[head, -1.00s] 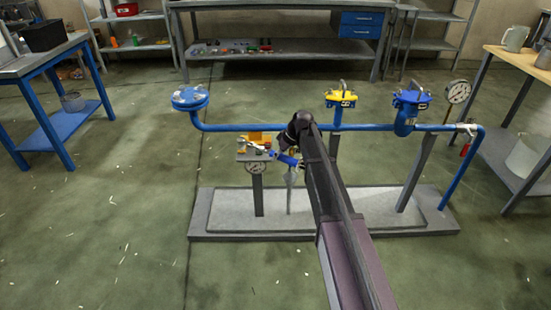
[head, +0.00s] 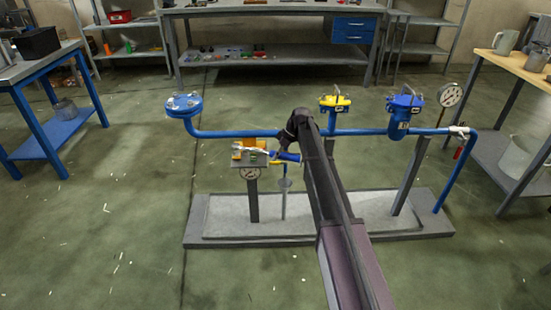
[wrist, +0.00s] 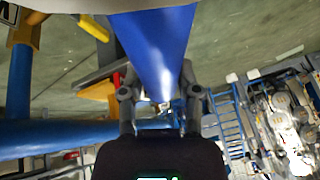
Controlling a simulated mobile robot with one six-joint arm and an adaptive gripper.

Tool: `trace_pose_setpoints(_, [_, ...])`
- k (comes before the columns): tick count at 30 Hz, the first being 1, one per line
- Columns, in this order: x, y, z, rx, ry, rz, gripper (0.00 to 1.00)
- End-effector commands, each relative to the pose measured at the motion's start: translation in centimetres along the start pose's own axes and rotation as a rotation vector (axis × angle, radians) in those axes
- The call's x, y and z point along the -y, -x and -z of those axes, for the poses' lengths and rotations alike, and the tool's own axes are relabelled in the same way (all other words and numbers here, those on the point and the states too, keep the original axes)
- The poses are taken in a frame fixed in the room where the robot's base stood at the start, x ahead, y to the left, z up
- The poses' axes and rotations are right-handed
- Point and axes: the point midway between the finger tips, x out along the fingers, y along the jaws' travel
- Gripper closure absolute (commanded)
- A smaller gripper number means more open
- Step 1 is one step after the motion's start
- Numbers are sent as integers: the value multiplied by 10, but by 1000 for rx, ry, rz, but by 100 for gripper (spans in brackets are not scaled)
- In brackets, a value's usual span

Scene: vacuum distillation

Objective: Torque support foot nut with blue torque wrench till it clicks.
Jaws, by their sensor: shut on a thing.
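The blue torque wrench shows as a blue handle (head: 289,157) just under my dark gripper in the head view. In the wrist view its wide blue handle (wrist: 155,40) runs between the fingers. My gripper (wrist: 162,100) is shut on it. A silver bar (head: 248,150) lies to the left of the handle, near a yellow-orange part (head: 243,143); I cannot tell whether bar and handle are joined. The support foot nut cannot be made out. A thin upright rod with a grey cone (head: 284,184) stands below the gripper.
A blue pipe (head: 235,134) with blue and yellow flanged fittings crosses behind my arm. The grey base plate (head: 330,227) lies under the rig. Open floor surrounds it, with tables left and right.

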Motion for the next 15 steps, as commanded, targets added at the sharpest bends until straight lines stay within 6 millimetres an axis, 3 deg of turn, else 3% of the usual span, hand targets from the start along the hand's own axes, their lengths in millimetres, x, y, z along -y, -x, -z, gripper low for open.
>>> trace_pose_setpoints(10, [-1,1,0,1,10,7,100])
trace_pose_setpoints(15, [-12,2,3,9,45,23,100])
